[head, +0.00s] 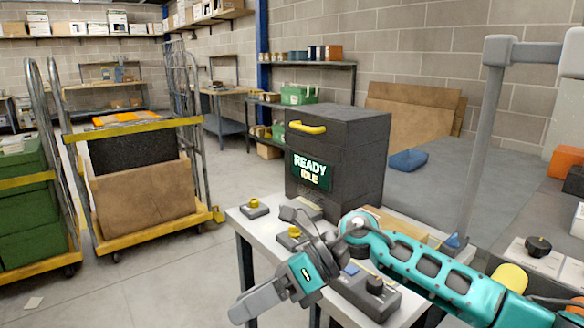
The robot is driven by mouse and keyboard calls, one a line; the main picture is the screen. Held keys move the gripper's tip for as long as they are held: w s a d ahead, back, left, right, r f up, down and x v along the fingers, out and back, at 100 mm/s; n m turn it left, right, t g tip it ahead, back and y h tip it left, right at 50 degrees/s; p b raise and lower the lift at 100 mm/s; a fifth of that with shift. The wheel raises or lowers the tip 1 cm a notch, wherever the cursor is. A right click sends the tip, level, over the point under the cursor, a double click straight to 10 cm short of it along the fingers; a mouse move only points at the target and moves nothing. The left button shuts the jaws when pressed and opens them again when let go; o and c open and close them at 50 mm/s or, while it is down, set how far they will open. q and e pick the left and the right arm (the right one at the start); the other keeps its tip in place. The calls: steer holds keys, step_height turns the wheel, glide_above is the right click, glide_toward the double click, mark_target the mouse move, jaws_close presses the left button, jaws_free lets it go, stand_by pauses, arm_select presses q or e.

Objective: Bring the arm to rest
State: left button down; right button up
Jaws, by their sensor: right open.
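My right arm (430,270), teal and grey, comes in from the lower right and bends over a white-topped table (243,226). My right gripper (268,262) is at the arm's end, above the table's front left edge. Its grey fingers are spread apart, and I see nothing held between them. It hides part of the tabletop. My left gripper does not show.
Yellow-topped buttons (255,206) and a grey control box (365,290) are on the table. A yellow-framed cart (140,133) stands left; floor between is clear.

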steer(key=w+d+f+m+t+h+p, duration=0.1)
steer(key=d+f+m+t, duration=0.35)
steer(key=m+t, duration=1)
steer(key=d+f+m+t+h+p, duration=0.1)
steer(key=d+f+m+t, duration=0.4)
steer(key=m, duration=1.6)
steer(key=s+d+f+m+g+h, duration=0.4)
steer(key=s+d+f+m+h, duration=0.4)
steer(key=s+d+f+m, duration=0.4)
step_height(320, 180, down, 3)
steer(key=s+d, duration=0.2)
steer(key=shift+s+f+p, duration=0.15)
steer(key=shift+s+p, duration=0.15)
